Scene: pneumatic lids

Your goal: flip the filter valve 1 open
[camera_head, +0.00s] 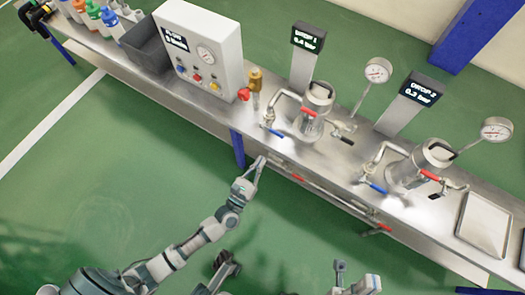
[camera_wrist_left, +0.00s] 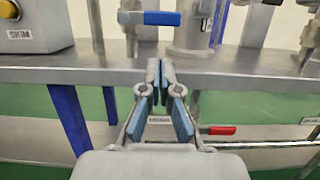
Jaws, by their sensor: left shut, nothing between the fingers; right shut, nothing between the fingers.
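On the bench, the first filter housing (camera_head: 312,112) stands by the DROP 1 display. A blue lever (camera_head: 274,132) is on the pipe at its left, a red lever (camera_head: 308,111) at its front and a black lever (camera_head: 342,138) at its right. I cannot read which label says filter valve 1. My left gripper (camera_head: 259,162) is shut and empty at the bench's front edge, below the blue lever and apart from it. In the left wrist view, the shut fingers (camera_wrist_left: 160,72) sit below a blue lever (camera_wrist_left: 162,18). My right gripper (camera_head: 340,266) is shut at the bottom, away from the bench.
A second housing (camera_head: 408,172) has its own blue lever (camera_head: 372,187) and red lever (camera_head: 430,175). Lower pipes with red levers (camera_head: 297,179) run along the bench front. A control box (camera_head: 205,50) and grey bin (camera_head: 147,47) stand left. The green floor before the bench is open.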

